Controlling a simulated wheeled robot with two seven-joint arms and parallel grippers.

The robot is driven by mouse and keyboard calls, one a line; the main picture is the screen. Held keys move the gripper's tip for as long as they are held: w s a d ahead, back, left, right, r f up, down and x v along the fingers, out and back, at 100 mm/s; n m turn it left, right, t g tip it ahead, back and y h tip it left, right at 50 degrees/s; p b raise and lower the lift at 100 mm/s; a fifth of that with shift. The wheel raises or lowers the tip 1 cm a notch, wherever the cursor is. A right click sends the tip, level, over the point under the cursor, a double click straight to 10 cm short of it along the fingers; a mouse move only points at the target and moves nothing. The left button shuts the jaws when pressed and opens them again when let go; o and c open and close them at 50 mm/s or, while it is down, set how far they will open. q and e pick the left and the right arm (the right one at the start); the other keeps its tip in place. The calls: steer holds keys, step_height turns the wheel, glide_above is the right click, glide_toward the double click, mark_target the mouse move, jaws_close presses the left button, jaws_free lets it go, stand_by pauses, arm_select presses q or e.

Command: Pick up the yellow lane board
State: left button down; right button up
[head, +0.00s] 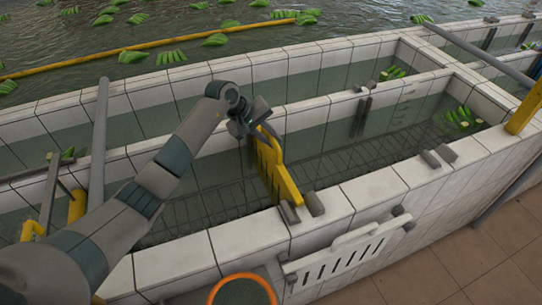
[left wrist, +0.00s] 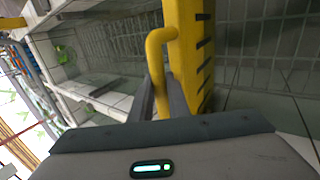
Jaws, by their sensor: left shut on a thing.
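The yellow lane board (head: 275,170) stands on edge across the near tank lane, and its near end is close to the grey brackets (head: 302,207) on the front wall. I cannot tell whether it touches them. My left gripper (head: 248,124) is at the board's far upper end, shut on its handle. In the left wrist view, the yellow handle (left wrist: 154,65) passes between the fingers of my left gripper (left wrist: 163,95), with the slotted yellow board (left wrist: 190,50) beside it. My right gripper is not in view.
A white slotted board (head: 350,257) hangs on the outside of the front wall. Grey brackets (head: 362,112) stand on the middle wall. Green bunches (head: 462,117) lie at the lane's right end, and several more float in the water behind. An orange-rimmed round thing (head: 243,277) shows at the bottom.

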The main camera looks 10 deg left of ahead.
arm_select(q)
steer(key=shift+r, duration=0.15)
steer(key=shift+r+b, duration=0.5)
steer(key=shift+r, duration=0.2)
arm_select(e)
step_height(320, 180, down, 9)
steer(key=b, duration=0.8)
arm_select(q)
step_height(320, 180, up, 26)
steer(key=b, duration=0.1)
steer(key=shift+r, duration=0.2)
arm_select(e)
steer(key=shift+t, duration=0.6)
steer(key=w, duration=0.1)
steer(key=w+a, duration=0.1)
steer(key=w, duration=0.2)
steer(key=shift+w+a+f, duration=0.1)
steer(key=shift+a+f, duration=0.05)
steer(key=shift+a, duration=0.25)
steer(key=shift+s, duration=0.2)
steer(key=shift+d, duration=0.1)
